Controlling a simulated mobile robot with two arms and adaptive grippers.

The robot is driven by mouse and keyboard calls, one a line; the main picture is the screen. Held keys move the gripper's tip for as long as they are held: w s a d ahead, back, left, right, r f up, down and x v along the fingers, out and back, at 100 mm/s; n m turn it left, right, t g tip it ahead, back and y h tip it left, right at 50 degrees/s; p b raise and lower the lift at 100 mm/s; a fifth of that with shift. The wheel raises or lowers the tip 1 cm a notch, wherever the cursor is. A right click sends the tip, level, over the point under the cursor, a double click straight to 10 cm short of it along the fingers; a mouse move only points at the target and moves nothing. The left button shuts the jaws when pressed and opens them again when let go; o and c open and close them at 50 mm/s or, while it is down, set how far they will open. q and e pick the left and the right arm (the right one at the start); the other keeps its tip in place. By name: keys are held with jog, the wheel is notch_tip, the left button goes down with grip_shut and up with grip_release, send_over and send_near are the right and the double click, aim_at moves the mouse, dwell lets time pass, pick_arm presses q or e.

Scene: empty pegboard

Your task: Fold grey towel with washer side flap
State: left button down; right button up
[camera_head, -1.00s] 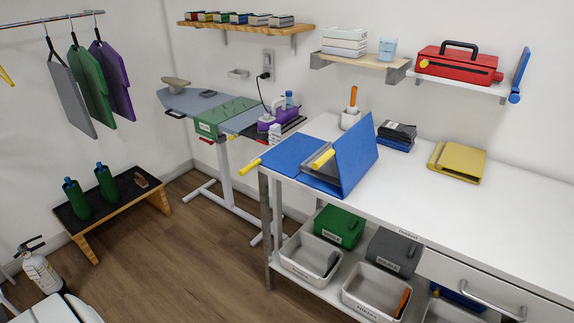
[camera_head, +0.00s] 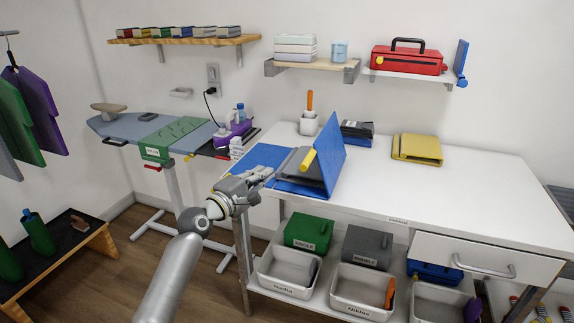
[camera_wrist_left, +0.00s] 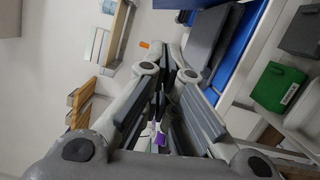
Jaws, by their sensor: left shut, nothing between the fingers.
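A blue folding board (camera_head: 262,160) lies on the left end of the white worktable. A dark grey folded cloth, likely the grey towel (camera_head: 297,165), rests on the board against the flap. My left gripper (camera_head: 268,173) is shut and empty at the board's front left edge. Whether it touches the board cannot be told. In the left wrist view its fingers (camera_wrist_left: 172,75) are closed together, with the grey cloth and blue board at upper right. My right gripper is not in view.
The white worktable (camera_head: 440,190) is clear at the front right. A yellow folded cloth (camera_head: 417,149) and dark folded items (camera_head: 357,131) lie at the back. An ironing board (camera_head: 130,125) stands to the left. Labelled bins (camera_head: 285,275) sit on the lower shelf.

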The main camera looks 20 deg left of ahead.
pick_arm(q)
jog(key=w+d+p, duration=0.2)
jog(key=w+d, duration=0.3)
jog(key=w, duration=0.1)
jog(key=shift+w+d+r, duration=0.2)
jog(key=shift+d+r, duration=0.1)
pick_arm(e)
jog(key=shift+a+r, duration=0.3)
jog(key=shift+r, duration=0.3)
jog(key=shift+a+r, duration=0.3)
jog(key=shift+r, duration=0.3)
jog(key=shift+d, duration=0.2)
